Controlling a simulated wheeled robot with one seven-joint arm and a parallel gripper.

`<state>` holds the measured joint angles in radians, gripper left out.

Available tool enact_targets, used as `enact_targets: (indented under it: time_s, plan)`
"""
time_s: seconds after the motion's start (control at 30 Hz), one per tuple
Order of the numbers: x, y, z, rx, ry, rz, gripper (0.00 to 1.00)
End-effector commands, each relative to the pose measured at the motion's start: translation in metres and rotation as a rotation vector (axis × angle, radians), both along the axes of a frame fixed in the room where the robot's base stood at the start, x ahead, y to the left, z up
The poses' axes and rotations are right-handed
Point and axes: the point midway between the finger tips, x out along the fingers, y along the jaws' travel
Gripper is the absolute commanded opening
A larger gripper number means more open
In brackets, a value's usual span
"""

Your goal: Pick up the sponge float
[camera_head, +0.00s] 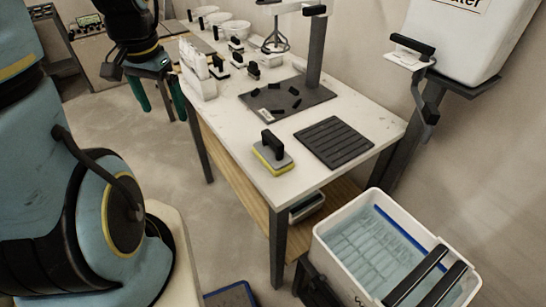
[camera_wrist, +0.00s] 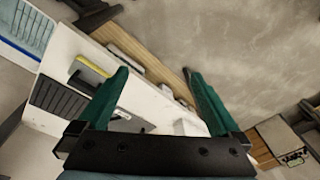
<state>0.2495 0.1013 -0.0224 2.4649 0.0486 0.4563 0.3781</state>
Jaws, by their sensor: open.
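The sponge float (camera_head: 273,160) has a yellow sponge, a grey plate and a black handle. It rests on the white worktable near its front edge, left of a black ribbed mat. In the wrist view, the sponge float (camera_wrist: 92,65) shows at the upper left, outside the left finger. My gripper (camera_head: 158,94) has green fingers, is open and empty, and hangs off the table's left side, well apart from the float. In the wrist view, the fingers of my gripper (camera_wrist: 158,74) are spread wide.
A tub of water (camera_head: 375,250) stands at the front right.

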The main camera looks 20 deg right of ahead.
Motion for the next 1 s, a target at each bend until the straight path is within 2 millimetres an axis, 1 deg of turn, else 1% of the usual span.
enact_targets:
  time_s: [0.03,0.07,0.1,0.17,0.2,0.27,0.3,0.4,0.5,0.6,0.7,0.77,0.83,1.0]
  plan:
    - [0.006,-0.023,-0.017,0.024,0.004,-0.198,1.0]
    - [0.009,-0.036,-0.022,0.039,0.004,-0.319,1.0]
    - [0.011,-0.052,-0.028,0.061,0.006,-0.48,1.0]
    - [0.014,-0.078,-0.038,0.091,0.007,-0.72,1.0]
    - [0.014,-0.096,-0.045,0.112,0.008,-0.879,1.0]
    - [0.013,-0.123,-0.055,0.142,0.009,-1.119,1.0]
    - [0.012,-0.141,-0.062,0.161,0.009,-1.275,1.0]
    - [0.004,-0.182,-0.078,0.207,0.011,-1.633,1.0]
    - [-0.005,-0.214,-0.09,0.245,0.011,-1.92,1.0]
    - [-0.012,-0.235,-0.098,0.271,0.011,-2.113,1.0]
    - [-0.016,-0.246,-0.102,0.285,0.011,-2.215,1.0]
    - [-0.017,-0.248,-0.106,0.288,0.013,-2.24,1.0]
    - [-0.017,-0.249,-0.115,0.289,0.016,-2.249,1.0]
    - [-0.013,-0.247,-0.141,0.289,0.017,-2.246,1.0]
